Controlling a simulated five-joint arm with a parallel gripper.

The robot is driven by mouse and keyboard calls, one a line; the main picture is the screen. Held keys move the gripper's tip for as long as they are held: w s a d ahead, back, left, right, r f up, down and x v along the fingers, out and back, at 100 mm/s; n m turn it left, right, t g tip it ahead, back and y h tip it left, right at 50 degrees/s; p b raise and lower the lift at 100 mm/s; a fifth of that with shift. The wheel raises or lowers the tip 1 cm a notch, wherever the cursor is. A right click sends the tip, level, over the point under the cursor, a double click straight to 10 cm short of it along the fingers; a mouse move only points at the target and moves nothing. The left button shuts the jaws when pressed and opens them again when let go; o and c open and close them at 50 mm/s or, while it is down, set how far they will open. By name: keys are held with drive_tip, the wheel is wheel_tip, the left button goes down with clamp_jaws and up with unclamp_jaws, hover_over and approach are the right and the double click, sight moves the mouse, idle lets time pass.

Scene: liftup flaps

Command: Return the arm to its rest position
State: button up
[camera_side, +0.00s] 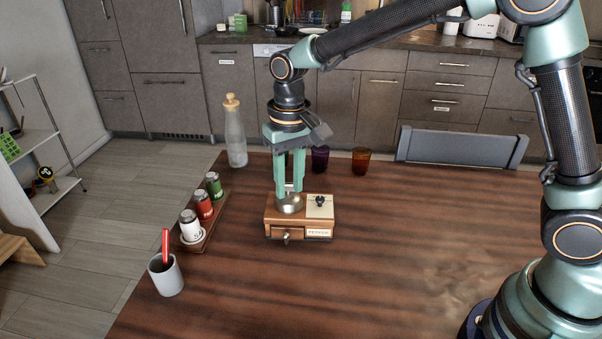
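My gripper (289,186) points straight down over a small wooden box (272,229) on the table. Its two green fingers stand a little apart, right above a round metal dome or bowl (290,204) on the box's left top. I cannot tell whether the fingers touch the metal part or hold anything. The box has a pale plate with a dark knob (320,201) on its right top, and a small drawer with a knob and a lettered label on its front.
A wooden tray (212,224) with several jars stands left of the box. A white cup (166,277) holds something red. A glass bottle (235,140), purple glass (319,158) and amber glass (360,161) stand behind. A grey chair (460,148) is at the far edge. The table's front right (390,285) is clear.

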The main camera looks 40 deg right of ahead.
drive_tip(key=s+d+r+t, duration=0.2)
drive_tip(key=s+d+r, duration=0.2)
drive_tip(key=s+d, duration=0.3)
drive_tip(key=s+d+r+n+t, duration=0.1)
drive_tip(key=s+d+r+t, duration=0.2)
drive_tip(key=s+d+r, duration=0.2)
drive_tip(key=shift+s+d+r, duration=0.2)
drive_tip(key=shift+s+d, duration=0.85)
drive_tip(key=shift+d, duration=0.1)
